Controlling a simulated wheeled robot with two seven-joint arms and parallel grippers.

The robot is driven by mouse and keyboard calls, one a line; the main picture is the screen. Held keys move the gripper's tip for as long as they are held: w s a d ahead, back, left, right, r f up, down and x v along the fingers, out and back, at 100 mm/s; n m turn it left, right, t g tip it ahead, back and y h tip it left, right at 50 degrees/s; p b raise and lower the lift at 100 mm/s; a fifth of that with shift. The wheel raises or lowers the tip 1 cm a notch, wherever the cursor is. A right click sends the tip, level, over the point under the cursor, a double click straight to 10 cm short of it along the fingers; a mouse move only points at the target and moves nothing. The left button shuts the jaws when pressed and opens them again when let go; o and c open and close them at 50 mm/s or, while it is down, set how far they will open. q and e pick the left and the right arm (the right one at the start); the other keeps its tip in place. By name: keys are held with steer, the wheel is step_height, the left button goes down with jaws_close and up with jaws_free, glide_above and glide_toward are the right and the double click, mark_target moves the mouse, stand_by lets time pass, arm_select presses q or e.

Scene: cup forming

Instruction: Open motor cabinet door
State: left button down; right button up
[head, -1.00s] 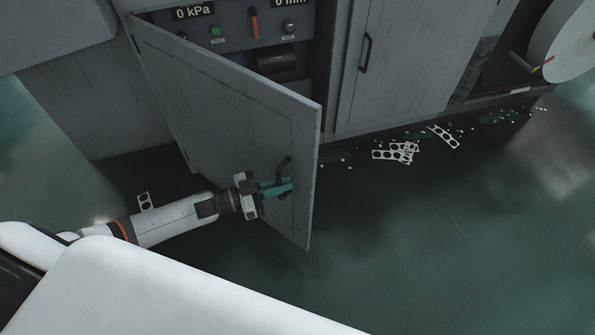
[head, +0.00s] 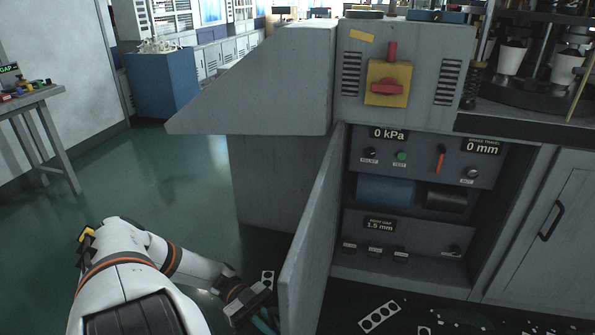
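The motor cabinet door (head: 316,225) is grey, hinged on its left side, and stands open, swung out toward me. I see it nearly edge-on, and its handle is not visible. The motor cabinet opening (head: 405,225) shows gauges, knobs and two dark rollers inside. My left gripper (head: 264,322) is low, beside the outer face of the door near its free edge. Its teal fingers are cut off by the bottom of the picture, so whether they hold the handle cannot be seen. My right gripper is out of view.
A yellow switch box with a red knob (head: 388,86) sits above the opening. A closed cabinet door (head: 545,235) is at the right. Punched scrap strips (head: 380,317) lie on the floor. A table (head: 35,105) stands far left. Green floor between is clear.

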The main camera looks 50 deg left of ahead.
arm_select(q)
steer(key=shift+s+a, duration=0.5)
steer(key=shift+a, duration=0.3)
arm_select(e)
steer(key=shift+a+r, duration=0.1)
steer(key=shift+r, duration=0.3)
arm_select(q)
steer(key=c, duration=1.5)
jaws_free()
